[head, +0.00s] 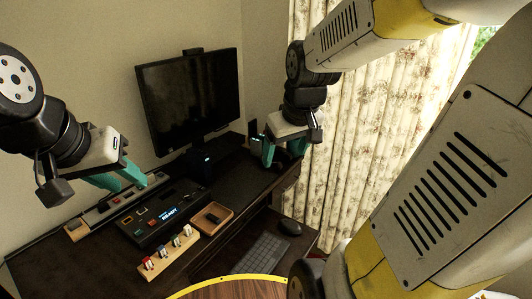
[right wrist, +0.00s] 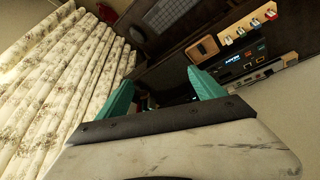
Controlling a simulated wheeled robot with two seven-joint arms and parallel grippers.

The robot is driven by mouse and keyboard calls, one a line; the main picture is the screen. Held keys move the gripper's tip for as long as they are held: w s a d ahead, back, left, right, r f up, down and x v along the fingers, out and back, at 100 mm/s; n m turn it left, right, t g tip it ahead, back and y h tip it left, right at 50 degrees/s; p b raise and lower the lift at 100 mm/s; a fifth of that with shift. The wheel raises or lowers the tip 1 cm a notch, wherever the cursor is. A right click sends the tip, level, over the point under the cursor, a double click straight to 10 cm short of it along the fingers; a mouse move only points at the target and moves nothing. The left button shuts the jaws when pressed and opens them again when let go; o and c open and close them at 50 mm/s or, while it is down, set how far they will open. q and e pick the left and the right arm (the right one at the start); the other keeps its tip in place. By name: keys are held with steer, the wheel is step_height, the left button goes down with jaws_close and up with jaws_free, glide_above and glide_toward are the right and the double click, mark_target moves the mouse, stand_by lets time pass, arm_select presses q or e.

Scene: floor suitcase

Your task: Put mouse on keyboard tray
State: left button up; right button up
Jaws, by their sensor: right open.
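A dark mouse (head: 291,228) rests on the pulled-out keyboard tray (head: 304,240), near its right end and beside the keyboard (head: 262,253). The keyboard also shows at the top of the right wrist view (right wrist: 163,14). My right gripper (head: 279,160) is open above the right end of the desk, higher and farther back than the mouse, and apart from it. Its two teal fingers are spread in the right wrist view (right wrist: 165,92); dark shapes between them are unclear. My left gripper (head: 130,183) is open at the left, over the back of the desk.
A monitor (head: 190,98) stands at the back of the desk. A black control box (head: 160,214), a small wooden tray (head: 211,219) and a wooden block with several switches (head: 168,254) occupy the desk's left half. A flowered curtain (head: 345,150) hangs to the right.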

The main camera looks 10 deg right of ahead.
steer(key=s+a+r+m+t+y, duration=0.1)
steer(key=s+a+r, duration=0.3)
steer(key=s, duration=0.5)
steer(key=shift+a+m+y, duration=0.35)
steer(key=shift+m+y, duration=0.15)
steer(key=shift+s+r, duration=0.1)
stand_by(0.3)
